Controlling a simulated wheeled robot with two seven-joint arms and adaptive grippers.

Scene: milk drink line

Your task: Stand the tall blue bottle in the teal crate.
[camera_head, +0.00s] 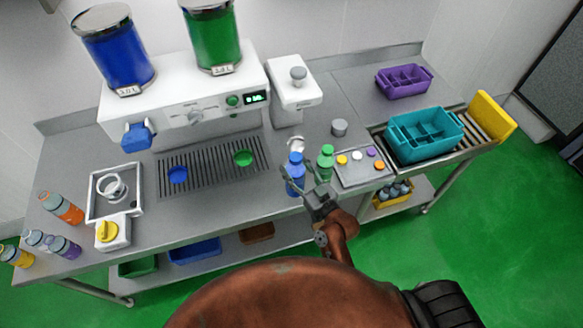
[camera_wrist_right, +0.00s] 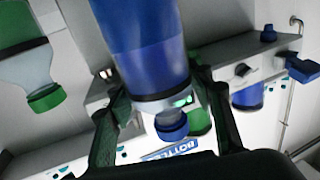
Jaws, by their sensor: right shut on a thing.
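The tall blue bottle (camera_head: 295,173) is upright at the table's front edge, its blue cap up, in the head view. My right gripper (camera_head: 298,185) is shut around its body. In the right wrist view the blue bottle (camera_wrist_right: 145,45) fills the space between the two dark fingers (camera_wrist_right: 162,88). I cannot tell whether its base touches the table. The teal crate (camera_head: 424,140), with dividers inside, sits to the right on a roller track; its visible compartments look empty. My left gripper is not in view.
A green bottle (camera_head: 325,164) stands close right of the blue one. A button panel (camera_head: 350,170) lies between it and the crate, with a grey cup (camera_head: 339,127) behind. A purple crate (camera_head: 404,82) is farther back; a yellow plate (camera_head: 492,112) closes the track's end.

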